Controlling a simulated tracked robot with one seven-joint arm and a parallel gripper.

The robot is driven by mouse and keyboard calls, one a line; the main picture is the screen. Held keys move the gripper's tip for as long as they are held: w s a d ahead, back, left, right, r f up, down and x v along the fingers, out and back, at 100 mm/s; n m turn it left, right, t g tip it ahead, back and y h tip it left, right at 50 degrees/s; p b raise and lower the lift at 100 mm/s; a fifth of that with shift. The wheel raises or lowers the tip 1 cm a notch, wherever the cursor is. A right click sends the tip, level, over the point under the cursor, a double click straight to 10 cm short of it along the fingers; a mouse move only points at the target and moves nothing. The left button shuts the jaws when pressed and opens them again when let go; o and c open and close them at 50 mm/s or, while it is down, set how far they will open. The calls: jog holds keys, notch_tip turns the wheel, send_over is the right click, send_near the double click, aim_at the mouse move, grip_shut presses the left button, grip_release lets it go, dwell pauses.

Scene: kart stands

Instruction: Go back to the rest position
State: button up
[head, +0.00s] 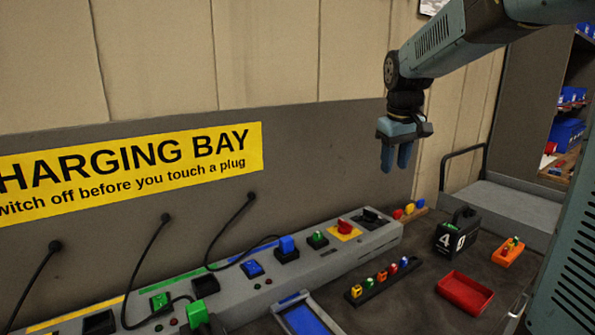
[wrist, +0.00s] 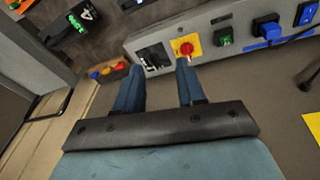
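My gripper (head: 396,165) hangs with its fingers pointing down, in front of the grey wall board, above and behind the right end of the charging panel (head: 330,262). In the wrist view my gripper (wrist: 158,72) shows two blue fingers held apart with a clear gap between them. Nothing is between the fingers. The red knob on its yellow plate (head: 344,227) is on the panel, below and left of my gripper in the head view.
A blue plug (head: 287,243) and cables stand along the panel. A grey cart (head: 515,212) stands behind, at right.

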jog(key=s+f+m+t, duration=0.1)
jog(key=s+f+m, duration=0.1)
jog(key=s, duration=1)
jog(key=s+f+m+t, duration=0.1)
jog(key=s+m+t, duration=0.1)
jog(key=s, duration=1)
jog(key=shift+s+d+f+y, duration=0.15)
jog(key=shift+s+f+y, duration=0.05)
jog(key=shift+f+y, duration=0.15)
jog(key=shift+s, duration=0.1)
